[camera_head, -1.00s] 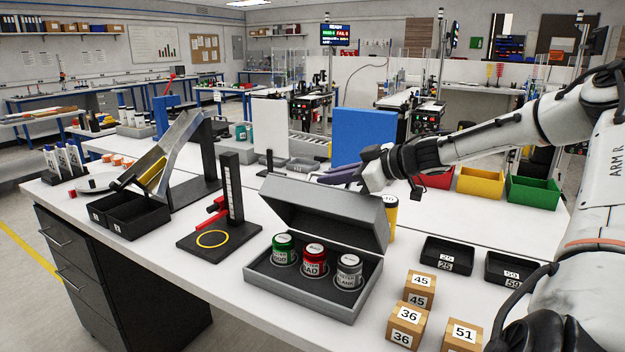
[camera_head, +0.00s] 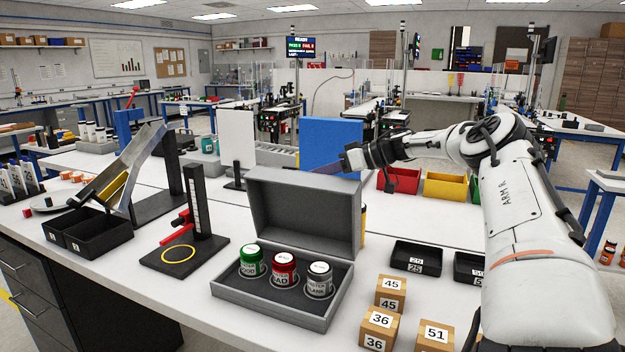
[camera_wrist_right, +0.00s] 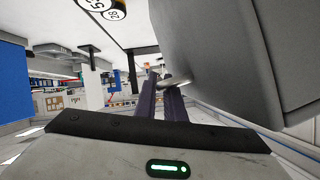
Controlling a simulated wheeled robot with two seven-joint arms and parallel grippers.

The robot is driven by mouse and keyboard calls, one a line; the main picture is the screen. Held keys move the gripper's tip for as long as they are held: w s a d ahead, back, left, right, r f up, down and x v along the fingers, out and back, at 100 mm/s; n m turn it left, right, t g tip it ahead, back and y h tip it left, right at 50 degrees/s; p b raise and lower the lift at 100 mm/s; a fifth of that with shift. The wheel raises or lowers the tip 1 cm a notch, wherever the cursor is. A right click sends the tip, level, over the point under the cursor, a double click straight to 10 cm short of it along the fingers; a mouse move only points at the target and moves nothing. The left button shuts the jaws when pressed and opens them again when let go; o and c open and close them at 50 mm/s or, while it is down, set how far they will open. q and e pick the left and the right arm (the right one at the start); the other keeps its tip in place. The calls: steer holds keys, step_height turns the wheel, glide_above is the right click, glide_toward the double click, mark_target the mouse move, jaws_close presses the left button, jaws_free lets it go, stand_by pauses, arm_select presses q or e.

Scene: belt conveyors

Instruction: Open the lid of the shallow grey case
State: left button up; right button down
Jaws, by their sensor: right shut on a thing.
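The shallow grey case (camera_head: 256,306) sits on the white bench in the head view. Its lid (camera_head: 305,211) stands raised at the back, about upright, with its dark inner side facing me. A green can (camera_head: 251,262), a red can (camera_head: 284,270) and a grey can (camera_head: 319,280) sit in round places in the base. My right gripper (camera_head: 326,167) is at the lid's top edge, its fingers partly hidden behind it. In the right wrist view the dark fingers (camera_wrist_right: 163,98) are shut at a small silvery part (camera_wrist_right: 175,80) beside the large grey lid (camera_wrist_right: 235,60). My left gripper is out of view.
Numbered boxes (camera_head: 390,293) and black trays (camera_head: 415,257) stand right of the case. A black stand with a red clamp (camera_head: 184,222) is to its left. A blue panel (camera_head: 333,146) and red and yellow bins (camera_head: 443,186) are behind.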

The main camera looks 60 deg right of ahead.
steer(key=shift+d+f, duration=0.3)
stand_by(0.5)
steer(key=c, duration=2.1)
jaws_free()
steer(key=shift+w, duration=0.1)
steer(key=shift+d+r, duration=0.1)
steer(key=shift+r, duration=0.1)
steer(key=shift+v, duration=5.15)
steer(key=shift+d+f, duration=0.1)
steer(key=shift+f, duration=0.05)
